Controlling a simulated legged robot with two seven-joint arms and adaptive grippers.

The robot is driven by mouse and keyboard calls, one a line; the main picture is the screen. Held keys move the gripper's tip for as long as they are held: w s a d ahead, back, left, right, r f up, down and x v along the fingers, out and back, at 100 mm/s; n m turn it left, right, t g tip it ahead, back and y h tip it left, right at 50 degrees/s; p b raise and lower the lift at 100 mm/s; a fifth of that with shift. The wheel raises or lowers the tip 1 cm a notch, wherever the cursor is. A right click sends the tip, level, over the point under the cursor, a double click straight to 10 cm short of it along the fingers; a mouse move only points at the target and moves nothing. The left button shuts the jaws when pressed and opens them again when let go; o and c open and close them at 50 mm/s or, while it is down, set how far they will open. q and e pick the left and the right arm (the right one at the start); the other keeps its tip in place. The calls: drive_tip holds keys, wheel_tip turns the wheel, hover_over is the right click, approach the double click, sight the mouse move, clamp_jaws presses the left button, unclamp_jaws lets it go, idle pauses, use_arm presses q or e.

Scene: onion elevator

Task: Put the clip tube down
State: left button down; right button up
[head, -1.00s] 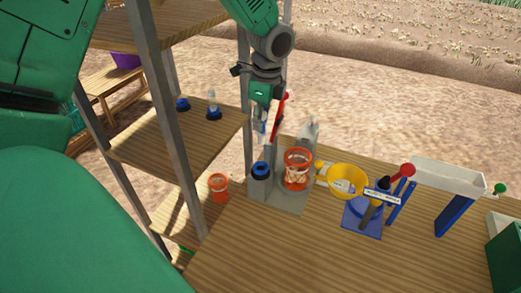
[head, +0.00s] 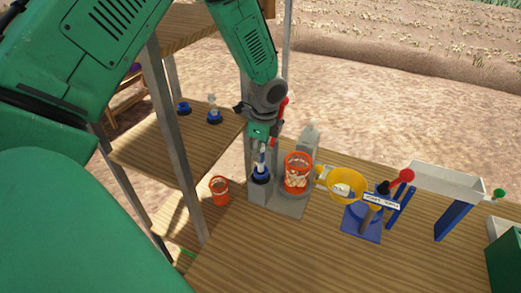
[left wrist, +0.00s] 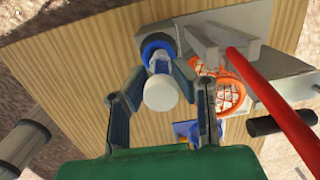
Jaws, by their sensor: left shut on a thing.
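My left gripper (head: 261,146) is shut on the clip tube (head: 262,163), a slim white and blue tube held upright. The tube's lower end is at the blue ring (head: 260,179) on top of a grey post of the grey stand. I cannot tell whether the tube rests fully in the ring. In the left wrist view the tube's white end (left wrist: 160,93) lies between the two fingers, with the blue ring (left wrist: 158,44) beyond it. My right gripper is not in view.
An orange basket (head: 298,173) stands close right of the post, with a red lever (left wrist: 270,95) nearby. A yellow funnel (head: 345,186) is further right. A small orange bucket (head: 219,190) is left. A wooden shelf (head: 165,143) stands left. The front table (head: 290,255) is clear.

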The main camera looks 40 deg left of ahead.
use_arm(q)
drive_tip(key=shift+s+f, duration=0.1)
drive_tip(key=shift+f, duration=0.1)
drive_tip(key=shift+d+f, duration=0.1)
drive_tip(key=shift+f, duration=0.25)
drive_tip(key=c, duration=1.3)
unclamp_jaws()
drive_tip(key=shift+r, duration=0.15)
